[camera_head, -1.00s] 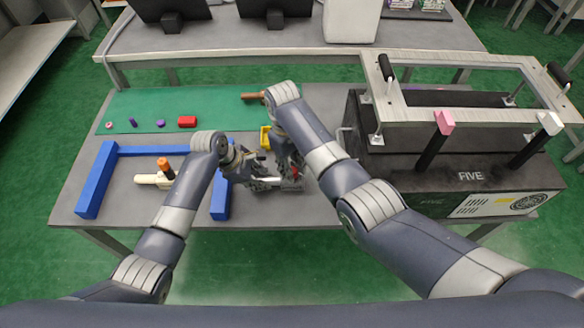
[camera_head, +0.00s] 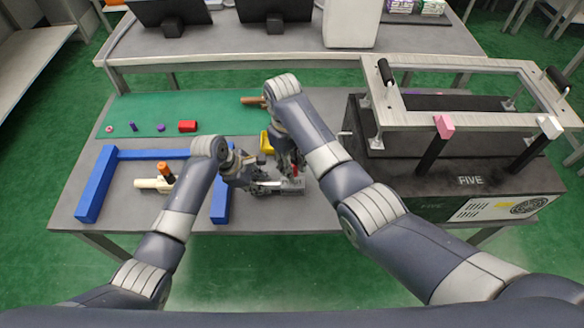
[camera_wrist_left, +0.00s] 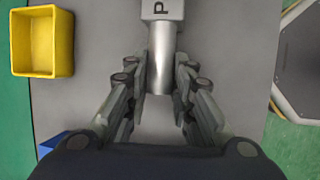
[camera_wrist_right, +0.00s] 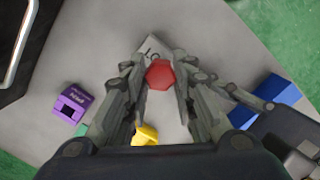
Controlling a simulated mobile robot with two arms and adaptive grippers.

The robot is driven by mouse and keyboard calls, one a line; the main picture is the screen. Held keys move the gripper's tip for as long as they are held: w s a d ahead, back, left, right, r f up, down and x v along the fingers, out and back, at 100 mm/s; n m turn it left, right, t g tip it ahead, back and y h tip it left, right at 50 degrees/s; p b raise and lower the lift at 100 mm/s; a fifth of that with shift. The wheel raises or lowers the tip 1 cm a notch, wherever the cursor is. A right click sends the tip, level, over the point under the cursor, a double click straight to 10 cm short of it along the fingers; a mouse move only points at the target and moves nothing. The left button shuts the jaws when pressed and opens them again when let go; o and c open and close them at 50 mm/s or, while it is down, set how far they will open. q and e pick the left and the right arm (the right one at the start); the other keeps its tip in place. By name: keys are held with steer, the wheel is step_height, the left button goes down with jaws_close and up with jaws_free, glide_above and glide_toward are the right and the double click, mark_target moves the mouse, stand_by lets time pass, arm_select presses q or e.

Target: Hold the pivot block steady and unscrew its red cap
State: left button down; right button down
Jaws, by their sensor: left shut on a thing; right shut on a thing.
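The pivot block (camera_head: 292,184) is a small grey block with dark lettering, low on the table between my arms. A grey round bar (camera_wrist_left: 161,65) runs from it toward my left wrist. My left gripper (camera_head: 266,186) is shut on this bar, with fingers on both sides of it in the left wrist view (camera_wrist_left: 160,80). The red cap (camera_wrist_right: 160,74) sits on top of the block, between the fingers of my right gripper (camera_wrist_right: 160,78), which is shut on it from above. In the head view the right fingers partly hide the cap.
A yellow bin (camera_wrist_left: 54,40) stands close behind the grippers. A blue frame (camera_head: 94,185) and a cream part with an orange top (camera_head: 150,184) are at the left. Small pieces, including a red block (camera_head: 187,126), lie on a green mat. A black machine (camera_head: 460,180) bounds the right.

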stand_by(0.3)
arm_select(q)
steer(key=c, duration=1.3)
jaws_free()
steer(key=shift+r, duration=0.1)
steer(key=v, duration=1.1)
steer(key=shift+a+r, duration=0.15)
steer(key=shift+r, duration=0.2)
